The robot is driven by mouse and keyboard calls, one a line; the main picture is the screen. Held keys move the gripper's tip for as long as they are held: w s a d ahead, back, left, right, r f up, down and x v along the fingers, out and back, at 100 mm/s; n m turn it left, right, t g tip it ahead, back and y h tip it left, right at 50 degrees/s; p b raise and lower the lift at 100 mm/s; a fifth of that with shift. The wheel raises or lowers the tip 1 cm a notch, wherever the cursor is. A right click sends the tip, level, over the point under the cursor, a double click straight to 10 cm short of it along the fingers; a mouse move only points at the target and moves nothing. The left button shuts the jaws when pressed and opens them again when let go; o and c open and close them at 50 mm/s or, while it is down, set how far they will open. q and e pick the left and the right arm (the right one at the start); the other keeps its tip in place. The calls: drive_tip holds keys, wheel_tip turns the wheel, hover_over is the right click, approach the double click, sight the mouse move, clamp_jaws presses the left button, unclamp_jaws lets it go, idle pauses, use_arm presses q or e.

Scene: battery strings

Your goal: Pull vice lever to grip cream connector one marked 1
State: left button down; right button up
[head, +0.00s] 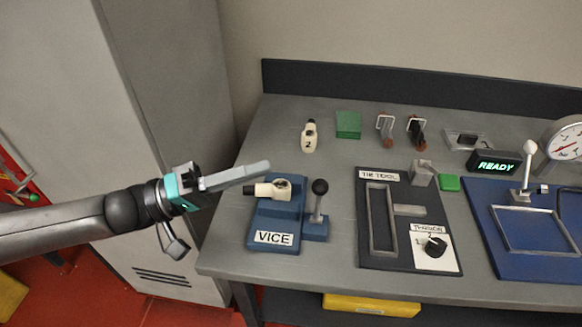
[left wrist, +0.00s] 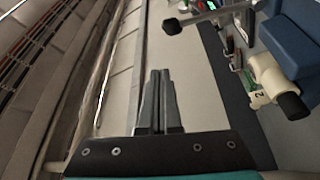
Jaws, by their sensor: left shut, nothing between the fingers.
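The blue vice (head: 262,222), labelled VICE, stands at the table's front left. A cream connector (head: 265,189) with a dark end lies on top of it; its number cannot be read. The vice lever (head: 319,188) stands upright with a black knob, right of the connector. My left gripper (head: 266,167) is shut and empty, its fingertips just behind and above the connector in the head view. In the left wrist view the shut fingers (left wrist: 159,75) are clear of the cream connector (left wrist: 277,84) and the black lever knob (left wrist: 173,26). My right gripper is out of view.
A second cream connector marked 2 (head: 308,138) stands behind the vice. A green block (head: 348,125) and two clamp-like tools are farther back. The TIE TOOL board (head: 368,258) lies right of the lever. A grey cabinet (head: 170,75) stands at the left.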

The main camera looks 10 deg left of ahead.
sight(312, 188)
use_arm(q)
drive_tip(key=w+d+f+n+t+y, duration=0.1)
drive_tip(key=w+d+n, duration=0.1)
drive_tip(key=d, duration=0.5)
drive_tip(key=shift+d+f+n+t+b, duration=0.3)
drive_tip(key=shift+f+n+t+b, duration=0.05)
drive_tip(key=shift+n+t, duration=0.05)
idle(0.3)
drive_tip(key=shift+s+f+m+h+b, duration=0.2)
drive_tip(key=shift+s+m+h, duration=0.15)
drive_tip(key=shift+s+m, duration=0.5)
drive_tip(key=shift+s+f+m+h+b, duration=0.15)
drive_tip(key=shift+s+m+h, duration=0.2)
drive_tip(key=shift+s+m, duration=0.5)
drive_tip(key=shift+w+r, duration=0.1)
